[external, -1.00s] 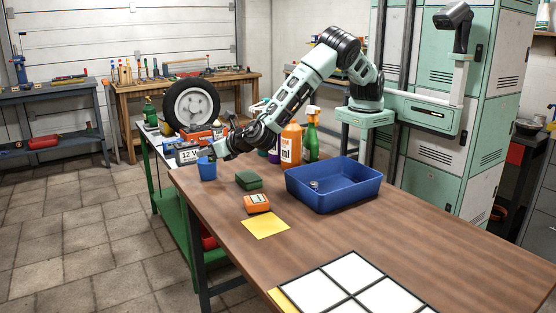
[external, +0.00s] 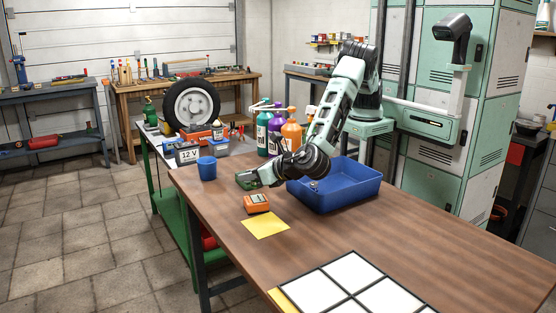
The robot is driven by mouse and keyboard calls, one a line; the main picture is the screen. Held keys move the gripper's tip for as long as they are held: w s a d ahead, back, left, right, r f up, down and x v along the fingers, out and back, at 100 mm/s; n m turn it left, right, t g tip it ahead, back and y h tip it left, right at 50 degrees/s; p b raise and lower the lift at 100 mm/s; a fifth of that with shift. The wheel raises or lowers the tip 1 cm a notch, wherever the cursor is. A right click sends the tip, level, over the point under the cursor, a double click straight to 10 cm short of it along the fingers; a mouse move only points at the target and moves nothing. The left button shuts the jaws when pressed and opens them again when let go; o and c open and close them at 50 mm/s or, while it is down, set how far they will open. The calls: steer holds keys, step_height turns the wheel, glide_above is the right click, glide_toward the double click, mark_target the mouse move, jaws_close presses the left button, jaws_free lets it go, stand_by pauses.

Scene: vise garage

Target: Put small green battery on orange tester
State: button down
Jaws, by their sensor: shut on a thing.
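The small green battery (external: 246,182) is near the far left part of the brown workbench, partly covered by my gripper. My gripper (external: 257,178) is shut on the battery, reaching it from the right. I cannot tell whether the battery is clear of the bench top. The orange tester (external: 257,204) lies on the bench just in front of the battery, with a pale panel on its top. Nothing is seen on the tester.
A blue bin (external: 345,198) stands close on the right, under my forearm. A blue cup (external: 207,168) is at the left edge. A yellow sheet (external: 265,225) lies in front of the tester. Bottles (external: 275,131) stand behind. The bench front (external: 380,235) has free room.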

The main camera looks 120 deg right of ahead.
mark_target(251, 197)
steer(key=shift+f, duration=1.85)
steer(key=shift+f, duration=0.2)
steer(key=c, duration=1.2)
jaws_free()
steer(key=shift+r, duration=0.15)
